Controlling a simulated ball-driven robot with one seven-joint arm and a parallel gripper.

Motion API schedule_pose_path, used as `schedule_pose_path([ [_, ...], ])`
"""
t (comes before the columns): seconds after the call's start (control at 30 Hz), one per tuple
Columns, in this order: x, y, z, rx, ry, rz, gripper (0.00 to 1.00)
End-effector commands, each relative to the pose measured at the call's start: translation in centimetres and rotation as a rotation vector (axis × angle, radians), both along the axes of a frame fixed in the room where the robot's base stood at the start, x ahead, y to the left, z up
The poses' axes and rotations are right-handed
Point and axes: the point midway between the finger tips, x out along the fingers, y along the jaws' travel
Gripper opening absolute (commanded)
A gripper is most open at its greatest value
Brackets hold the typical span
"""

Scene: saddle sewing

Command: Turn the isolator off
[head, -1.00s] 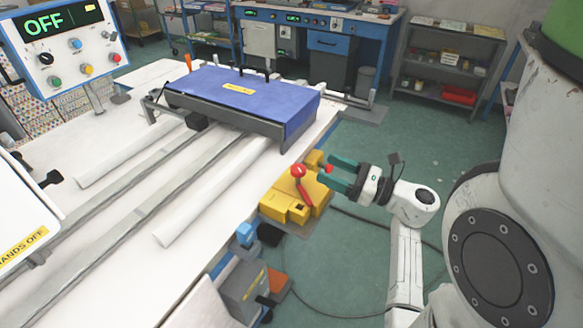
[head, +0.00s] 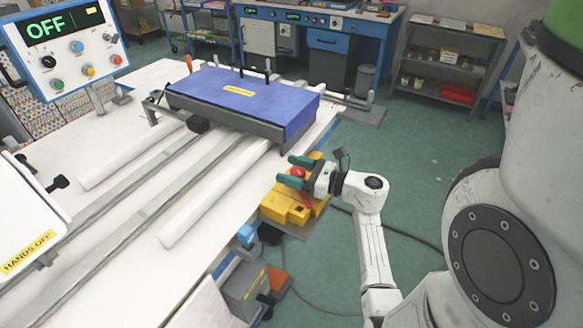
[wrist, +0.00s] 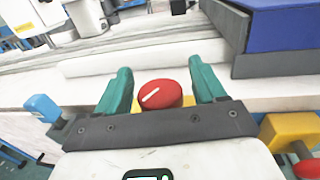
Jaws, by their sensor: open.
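The isolator is a yellow box (head: 287,208) at the table's right edge, with a round red knob (head: 298,172) on top. In the wrist view the red knob (wrist: 160,94) carries a white line slanting up to the right. My gripper (head: 287,169) is open around the knob, one green finger on each side. In the wrist view its fingertips (wrist: 160,68) reach past the knob, with small gaps showing at both sides. The yellow body behind the knob is mostly hidden by my gripper there.
A control panel (head: 66,50) reads OFF at the upper left. A blue padded block (head: 240,100) lies on the white table with rails (head: 130,205). In the wrist view a yellow part with a red end (wrist: 290,135) stands at right. Green floor lies open to the right.

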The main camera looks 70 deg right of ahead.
Motion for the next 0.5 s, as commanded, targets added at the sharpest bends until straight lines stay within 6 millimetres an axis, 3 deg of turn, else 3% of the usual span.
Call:
schedule_pose_path([
  [0.33, 0.34, -0.01, -0.02, 0.000, 0.000, 0.001, 0.69],
  [0.5, 0.32, -0.01, -0.03, 0.001, 0.000, 0.001, 0.52],
])
